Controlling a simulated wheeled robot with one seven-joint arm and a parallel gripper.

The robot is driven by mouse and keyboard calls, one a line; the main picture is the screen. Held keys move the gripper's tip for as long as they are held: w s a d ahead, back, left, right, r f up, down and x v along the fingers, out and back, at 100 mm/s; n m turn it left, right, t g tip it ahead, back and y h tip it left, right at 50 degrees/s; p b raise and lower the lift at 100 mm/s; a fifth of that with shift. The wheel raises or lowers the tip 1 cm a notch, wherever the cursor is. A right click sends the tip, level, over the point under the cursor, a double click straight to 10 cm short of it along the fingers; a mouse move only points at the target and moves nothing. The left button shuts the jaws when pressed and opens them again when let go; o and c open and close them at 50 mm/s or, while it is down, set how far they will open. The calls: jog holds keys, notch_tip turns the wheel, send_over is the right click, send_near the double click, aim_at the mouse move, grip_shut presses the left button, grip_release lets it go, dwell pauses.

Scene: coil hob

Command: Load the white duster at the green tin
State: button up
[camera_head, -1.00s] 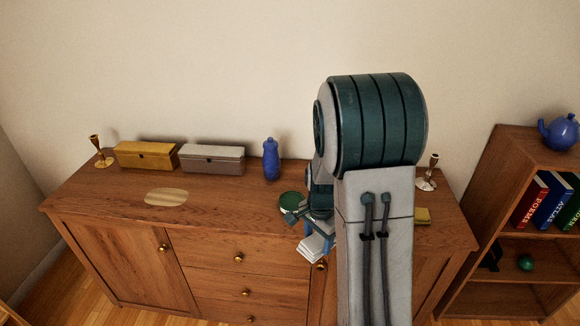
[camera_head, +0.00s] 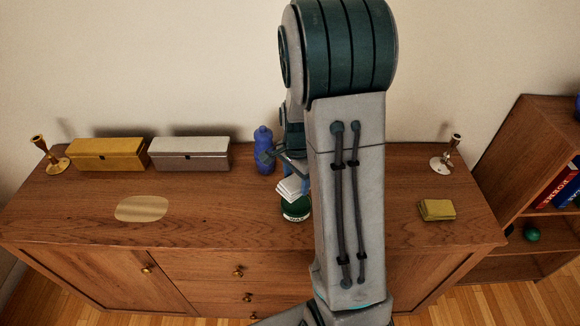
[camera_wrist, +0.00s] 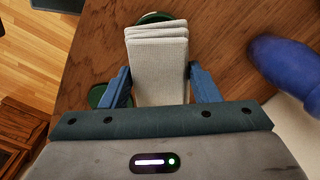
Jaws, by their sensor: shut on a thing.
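My gripper (camera_head: 283,172) is shut on the white duster (camera_head: 289,189), a folded, layered cloth. In the wrist view the duster (camera_wrist: 158,65) sits between the two blue fingers of my gripper (camera_wrist: 160,82). The green tin (camera_head: 296,210), with a pale label, stands on the sideboard just below the duster in the head view. In the wrist view a round green rim (camera_wrist: 152,17) shows partly behind the duster's far end. A second green round piece (camera_wrist: 98,95) shows beside the left finger; I cannot tell if it is a lid.
A blue bottle (camera_head: 263,150) stands close behind my gripper. A yellow cloth (camera_head: 437,210) lies right of my arm. The front left holds an oval plate (camera_head: 142,209).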

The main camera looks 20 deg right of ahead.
jog(key=shift+s+f+b, duration=0.2)
jog(key=shift+f+b, duration=0.4)
jog(key=shift+f, duration=0.25)
jog(key=shift+f+b, duration=1.6)
jog(key=shift+f, duration=0.5)
jog(key=shift+f, duration=0.3)
jog(key=shift+r, duration=0.1)
jog(key=shift+r+p, duration=2.5)
jog(key=shift+r, duration=1)
jog(key=shift+f, duration=0.1)
